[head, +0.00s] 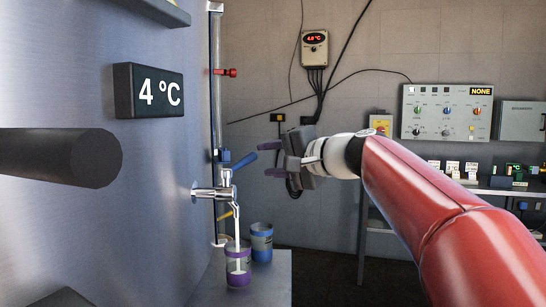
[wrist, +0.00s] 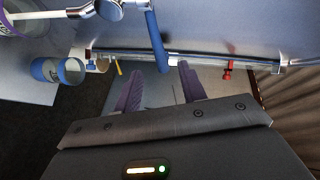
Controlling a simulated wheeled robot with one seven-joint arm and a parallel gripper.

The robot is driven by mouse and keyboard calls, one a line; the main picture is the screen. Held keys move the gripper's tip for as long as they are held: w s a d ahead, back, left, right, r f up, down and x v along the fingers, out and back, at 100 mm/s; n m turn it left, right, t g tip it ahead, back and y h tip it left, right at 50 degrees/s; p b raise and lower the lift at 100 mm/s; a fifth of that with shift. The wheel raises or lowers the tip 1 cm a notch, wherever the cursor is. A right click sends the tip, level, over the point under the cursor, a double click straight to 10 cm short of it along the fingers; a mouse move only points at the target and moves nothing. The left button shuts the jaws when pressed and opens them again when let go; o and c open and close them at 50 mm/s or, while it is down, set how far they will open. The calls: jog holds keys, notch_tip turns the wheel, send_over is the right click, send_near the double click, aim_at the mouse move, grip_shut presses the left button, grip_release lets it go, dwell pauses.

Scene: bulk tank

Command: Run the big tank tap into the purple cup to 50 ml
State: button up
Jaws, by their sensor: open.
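The big tank's steel tap (head: 214,192) has its blue lever (head: 243,162) swung to the right. A white stream (head: 237,222) runs from the spout into the purple cup (head: 238,279) below. White liquid shows in the cup; its level against any mark is too small to read. The cup also shows at the wrist view's top left corner (wrist: 8,24). My gripper (head: 273,159) is open beside the lever. In the wrist view the lever (wrist: 155,42) reaches between the two purple fingertips, with room on both sides; contact cannot be told.
A blue-banded cup (head: 261,243) stands behind the purple cup on the grey stand (head: 268,284). The tank wall (head: 130,210) with its 4 °C display (head: 149,91) and a dark cylinder (head: 60,157) fill the left. A bench (head: 478,185) with small items stands at right.

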aim_at(250, 160)
jog(key=p+x, duration=0.1)
jog(key=x, duration=0.6)
jog(key=shift+w+a, duration=0.1)
jog(key=shift+a, duration=0.25)
grip_shut()
